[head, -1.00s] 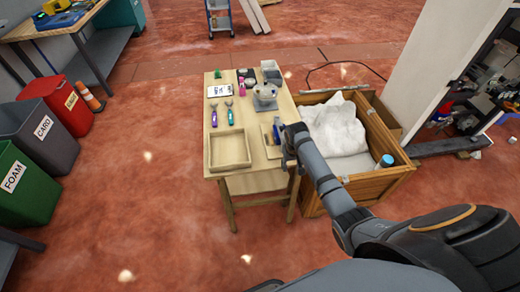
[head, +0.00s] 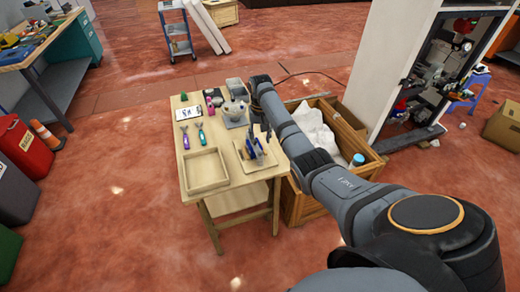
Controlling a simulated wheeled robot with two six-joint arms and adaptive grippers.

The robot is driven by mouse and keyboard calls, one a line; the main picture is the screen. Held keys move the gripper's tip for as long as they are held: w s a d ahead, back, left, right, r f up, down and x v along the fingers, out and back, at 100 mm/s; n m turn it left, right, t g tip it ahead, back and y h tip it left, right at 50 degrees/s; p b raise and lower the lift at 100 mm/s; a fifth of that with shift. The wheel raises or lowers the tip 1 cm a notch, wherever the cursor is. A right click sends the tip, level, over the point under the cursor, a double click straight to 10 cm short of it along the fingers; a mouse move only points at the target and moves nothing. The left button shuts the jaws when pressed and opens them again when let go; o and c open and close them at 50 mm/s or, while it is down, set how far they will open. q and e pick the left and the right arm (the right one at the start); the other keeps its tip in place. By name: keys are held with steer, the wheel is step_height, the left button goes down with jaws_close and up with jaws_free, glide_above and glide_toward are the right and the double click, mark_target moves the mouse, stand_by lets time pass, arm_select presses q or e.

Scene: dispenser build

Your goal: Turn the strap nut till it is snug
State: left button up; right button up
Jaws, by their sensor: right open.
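The strap nut is too small to make out. A blue and dark part (head: 254,150) stands on a small wooden tray (head: 243,166) at the right side of the table. A grey and white assembly (head: 235,108) stands farther back on a grey block; I cannot tell which of these bears the nut. My right gripper (head: 261,129) is open, just above the blue part, partly hidden by my own arm. I cannot tell whether it touches anything. My left gripper is out of view.
The wooden table (head: 215,146) also holds an empty shallow tray (head: 206,172), a purple tool (head: 186,138), a teal tool (head: 201,134) and a white card (head: 188,114). A wooden crate (head: 298,208) with white filling stands close on the right.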

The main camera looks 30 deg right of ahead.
mark_target(260, 152)
step_height(260, 152, down, 7)
steer(key=shift+a, duration=0.1)
jaws_close()
stand_by(0.3)
